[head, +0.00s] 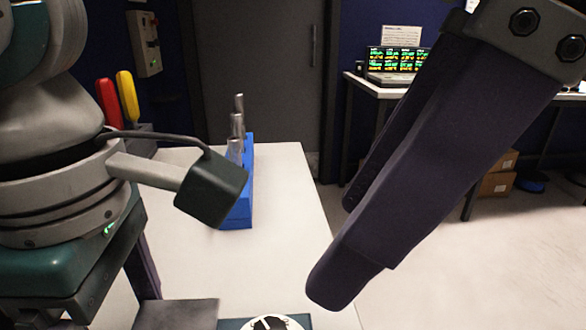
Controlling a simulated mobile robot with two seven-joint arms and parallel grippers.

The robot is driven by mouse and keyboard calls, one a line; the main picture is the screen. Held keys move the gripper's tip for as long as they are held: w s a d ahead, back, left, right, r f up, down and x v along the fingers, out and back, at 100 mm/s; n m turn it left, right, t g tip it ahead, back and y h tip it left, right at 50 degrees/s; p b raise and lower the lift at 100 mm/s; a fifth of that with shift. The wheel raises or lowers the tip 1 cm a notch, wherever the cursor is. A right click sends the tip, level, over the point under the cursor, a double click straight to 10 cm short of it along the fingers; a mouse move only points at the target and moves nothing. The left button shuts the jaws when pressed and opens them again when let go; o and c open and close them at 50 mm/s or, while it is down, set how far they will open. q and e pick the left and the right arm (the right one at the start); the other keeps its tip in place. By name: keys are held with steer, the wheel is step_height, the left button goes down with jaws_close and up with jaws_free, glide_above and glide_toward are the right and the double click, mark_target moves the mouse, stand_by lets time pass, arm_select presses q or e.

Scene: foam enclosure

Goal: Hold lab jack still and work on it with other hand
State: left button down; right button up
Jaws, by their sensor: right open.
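I cannot make out the lab jack for certain. A flat dark grey plate (178,314) shows at the bottom edge, cut off by the frame, and may be part of it. My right gripper (343,243) is large and close in the head view, with its dark fingers pointing down-left. It is open with nothing visible between the fingers, above the table's right edge. My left arm comes in at the left, and a dark part of my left gripper (144,262) shows beside the table. Its fingertips are not clear, so its opening is hidden.
A white table (290,190) runs away from me. On it stand a blue rack (239,215) with several clear tubes and, at the bottom edge, a round black-and-white dial (268,323). Red (108,103) and yellow (127,97) handles stand behind my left arm. A laptop (393,77) sits on a far desk.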

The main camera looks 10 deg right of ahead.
arm_select(q)
jaws_free()
